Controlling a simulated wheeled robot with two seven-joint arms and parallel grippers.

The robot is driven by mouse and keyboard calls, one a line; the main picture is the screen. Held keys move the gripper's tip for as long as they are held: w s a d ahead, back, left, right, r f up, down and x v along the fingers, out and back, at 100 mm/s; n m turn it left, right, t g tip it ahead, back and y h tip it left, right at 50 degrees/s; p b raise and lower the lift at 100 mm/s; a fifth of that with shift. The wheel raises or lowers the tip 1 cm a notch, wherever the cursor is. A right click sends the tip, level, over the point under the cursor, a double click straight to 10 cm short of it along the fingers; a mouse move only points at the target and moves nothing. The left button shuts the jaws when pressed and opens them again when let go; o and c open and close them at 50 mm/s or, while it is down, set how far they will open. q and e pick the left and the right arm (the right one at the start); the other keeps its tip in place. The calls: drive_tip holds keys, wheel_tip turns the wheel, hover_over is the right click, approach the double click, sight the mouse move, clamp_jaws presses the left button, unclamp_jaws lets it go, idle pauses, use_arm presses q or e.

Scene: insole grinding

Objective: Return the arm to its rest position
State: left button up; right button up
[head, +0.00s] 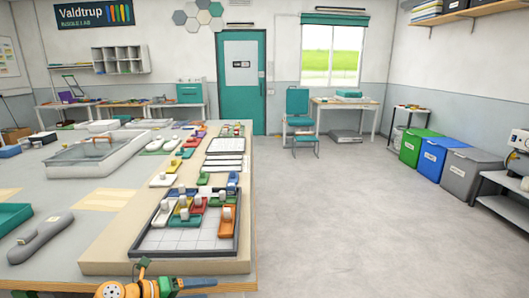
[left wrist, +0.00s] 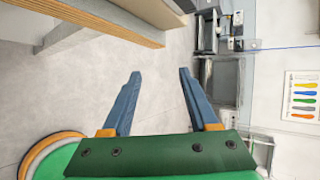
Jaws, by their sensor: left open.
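My left gripper (head: 200,284) shows at the bottom of the head view, low in front of the near edge of the workbench, with orange and green parts and blue fingers. In the left wrist view the two blue fingers of the left gripper (left wrist: 160,73) stand wide apart with nothing between them. Grey floor shows past the fingers. My right gripper is not in view.
The workbench (head: 95,262) carries a gridded tray (head: 190,245) with several coloured blocks, and a clear-lidded box (head: 95,150). A bench edge (left wrist: 100,22) shows upper left in the wrist view. Open floor (head: 340,220) lies right; bins (head: 422,145) stand farther right.

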use_arm(q)
drive_tip(key=s+a+f+n+t+y, duration=0.1)
drive_tip(key=s+f+n+y, duration=0.1)
drive_tip(key=s+f+n, duration=0.4)
drive_tip(key=s+a+f+n+t+y, duration=0.1)
drive_tip(key=s+a+f+n+y, duration=0.15)
drive_tip(key=f+n, duration=0.6)
drive_tip(key=s+f+n+t+y, duration=0.1)
drive_tip(key=s+f+n+y, duration=0.3)
drive_tip(key=f, duration=0.6)
drive_tip(key=s+f+n+g, duration=0.3)
drive_tip(key=s+f, duration=0.1)
drive_tip(key=s, duration=0.6)
drive_tip(key=s+f+n+g, duration=0.3)
drive_tip(key=s+f, duration=0.1)
drive_tip(key=s, duration=0.7)
drive_tip(key=s+f+n+g+y, duration=0.1)
drive_tip(key=s+f+n+g, duration=0.2)
drive_tip(key=s, duration=0.7)
drive_tip(key=shift+s+d+f+n, duration=0.2)
drive_tip(key=shift+f+n, duration=0.2)
drive_tip(key=shift+n, duration=0.15)
drive_tip(key=shift+w, duration=0.1)
